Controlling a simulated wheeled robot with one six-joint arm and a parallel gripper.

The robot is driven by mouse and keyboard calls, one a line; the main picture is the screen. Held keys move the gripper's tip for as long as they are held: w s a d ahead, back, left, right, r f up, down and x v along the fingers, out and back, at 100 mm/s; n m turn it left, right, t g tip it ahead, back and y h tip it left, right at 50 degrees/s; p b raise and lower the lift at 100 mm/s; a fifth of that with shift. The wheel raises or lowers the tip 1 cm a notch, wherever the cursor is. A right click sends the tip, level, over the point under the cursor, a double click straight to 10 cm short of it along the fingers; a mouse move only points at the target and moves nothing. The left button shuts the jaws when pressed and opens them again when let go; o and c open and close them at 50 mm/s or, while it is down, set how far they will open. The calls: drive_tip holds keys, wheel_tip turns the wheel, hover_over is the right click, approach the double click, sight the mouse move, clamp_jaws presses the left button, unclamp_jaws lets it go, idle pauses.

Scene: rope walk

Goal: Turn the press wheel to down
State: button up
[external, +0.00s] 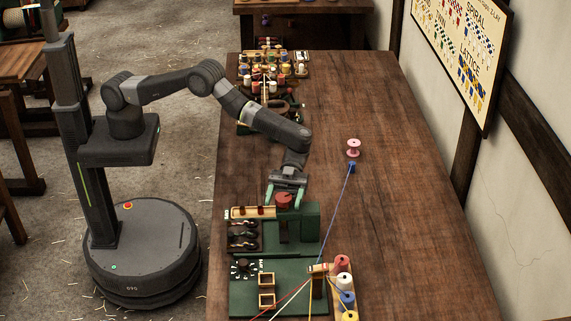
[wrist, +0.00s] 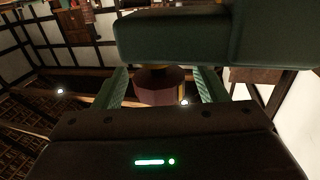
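The press wheel (external: 284,199) is a small dark red knob at the top of the green press (external: 311,222), near the table's front left edge. My gripper (external: 285,194) is at the wheel, with a pale green finger to either side of it. In the wrist view the wheel (wrist: 160,88) sits between my two green ribbed fingers (wrist: 163,92), close to the green press body (wrist: 172,38). Gaps show on both sides, so my gripper is open and does not visibly touch the wheel. The wheel's setting cannot be read.
A wooden rack (external: 253,212) and a dark tray (external: 243,237) stand left of the press. The table's right side (external: 420,230) is clear.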

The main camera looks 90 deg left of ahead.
drive_tip(key=b+v, duration=0.2)
drive_tip(key=v, duration=1.2)
drive_tip(key=shift+b, duration=0.3)
drive_tip(key=shift+d, duration=0.15)
drive_tip(key=p+x, duration=0.2)
drive_tip(key=x, duration=1.1)
drive_tip(key=shift+s+d+p, duration=0.1)
drive_tip(key=shift+d+p, duration=0.25)
drive_tip(key=shift+d, duration=0.05)
